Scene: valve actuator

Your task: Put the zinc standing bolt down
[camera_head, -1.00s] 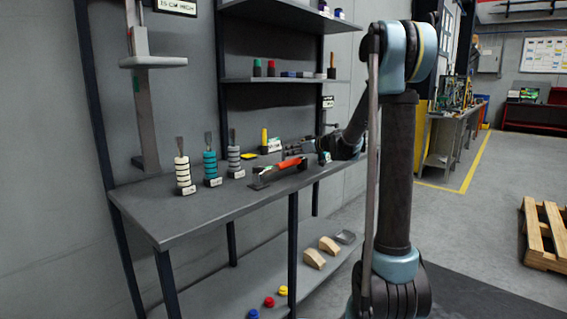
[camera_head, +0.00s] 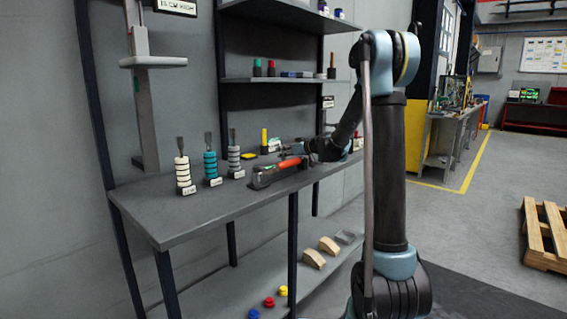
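My gripper (camera_head: 289,148) is above the back right part of the workbench (camera_head: 215,212), behind the orange-handled tool. It is small and dark here, and I cannot tell whether its fingers are open or shut. I cannot make out a zinc bolt, either in the gripper or standing on the bench. My forearm and wrist hide part of the bench's right end.
White (camera_head: 182,172), teal (camera_head: 210,165) and grey (camera_head: 234,158) ringed stacks stand at the back left. An orange-handled tool (camera_head: 290,163) lies in front of my gripper. A yellow upright piece (camera_head: 264,138) stands behind. The bench's front left is clear.

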